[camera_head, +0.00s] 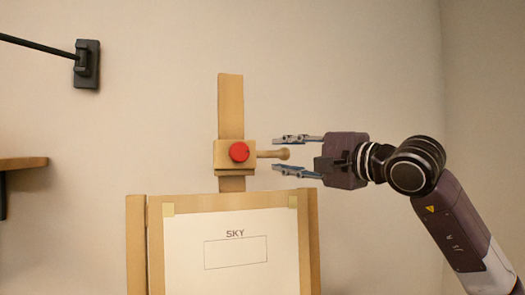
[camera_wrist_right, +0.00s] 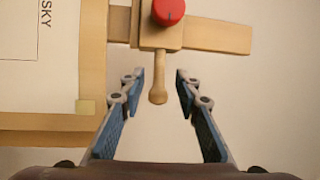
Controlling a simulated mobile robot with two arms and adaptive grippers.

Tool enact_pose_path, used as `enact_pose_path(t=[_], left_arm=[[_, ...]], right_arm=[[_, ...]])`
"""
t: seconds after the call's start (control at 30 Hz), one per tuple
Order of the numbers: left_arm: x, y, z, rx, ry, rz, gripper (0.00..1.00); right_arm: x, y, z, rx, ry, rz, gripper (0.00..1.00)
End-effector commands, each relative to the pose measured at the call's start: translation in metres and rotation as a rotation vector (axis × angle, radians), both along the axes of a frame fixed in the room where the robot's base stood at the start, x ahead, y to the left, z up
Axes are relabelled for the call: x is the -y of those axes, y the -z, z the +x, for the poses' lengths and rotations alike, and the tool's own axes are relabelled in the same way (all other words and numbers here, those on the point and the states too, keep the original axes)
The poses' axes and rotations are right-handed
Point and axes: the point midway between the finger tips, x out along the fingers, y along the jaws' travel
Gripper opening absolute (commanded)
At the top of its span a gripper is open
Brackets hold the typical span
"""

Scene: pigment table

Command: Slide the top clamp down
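The top clamp (camera_head: 222,155) is a wooden block with a red knob (camera_head: 239,152) on its front and a peg handle (camera_head: 272,154) pointing right. It sits on the upright wooden mast (camera_head: 231,105) of the easel, a little above the board. My right gripper (camera_head: 283,155) is open, its two fingers above and below the round end of the handle. In the right wrist view the handle (camera_wrist_right: 159,84) reaches in between the open fingers (camera_wrist_right: 159,84), with a gap on each side. The clamp block (camera_wrist_right: 149,36) is beyond the fingertips. My left gripper is not in view.
The easel frame (camera_head: 136,240) holds a white sheet (camera_head: 195,275) marked SKY, below the clamp. A dark wall bracket (camera_head: 87,64) is at the upper left, and a wooden shelf (camera_head: 22,163) is at the left edge. The wall around my right arm is clear.

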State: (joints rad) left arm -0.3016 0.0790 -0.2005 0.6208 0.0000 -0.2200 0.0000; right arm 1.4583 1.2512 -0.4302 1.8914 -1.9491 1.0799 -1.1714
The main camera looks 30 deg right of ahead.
Motion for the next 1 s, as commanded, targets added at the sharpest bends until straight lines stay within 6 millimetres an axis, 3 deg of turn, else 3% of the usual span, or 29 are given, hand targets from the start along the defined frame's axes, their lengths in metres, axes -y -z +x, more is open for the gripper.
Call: enact_pose_path(t=[0.1,0.2,0.5,0.67,0.93,1.0], left_arm=[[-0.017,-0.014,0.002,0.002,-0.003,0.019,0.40],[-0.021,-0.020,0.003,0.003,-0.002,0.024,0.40],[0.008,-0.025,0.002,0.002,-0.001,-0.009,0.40],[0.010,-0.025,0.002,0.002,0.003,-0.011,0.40],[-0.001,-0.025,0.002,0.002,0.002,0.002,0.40],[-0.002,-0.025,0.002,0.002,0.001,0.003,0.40]], right_arm=[[-0.004,-0.005,0.021,-0.002,-0.003,0.003,0.30],[-0.006,-0.005,0.036,-0.003,-0.003,0.003,0.30],[-0.009,-0.003,0.054,-0.001,-0.003,0.003,0.30],[-0.009,-0.003,0.054,0.000,-0.003,0.003,0.30],[-0.009,-0.003,0.054,-0.001,-0.003,0.003,0.03],[-0.009,-0.003,0.054,-0.001,-0.003,0.003,0.00]])
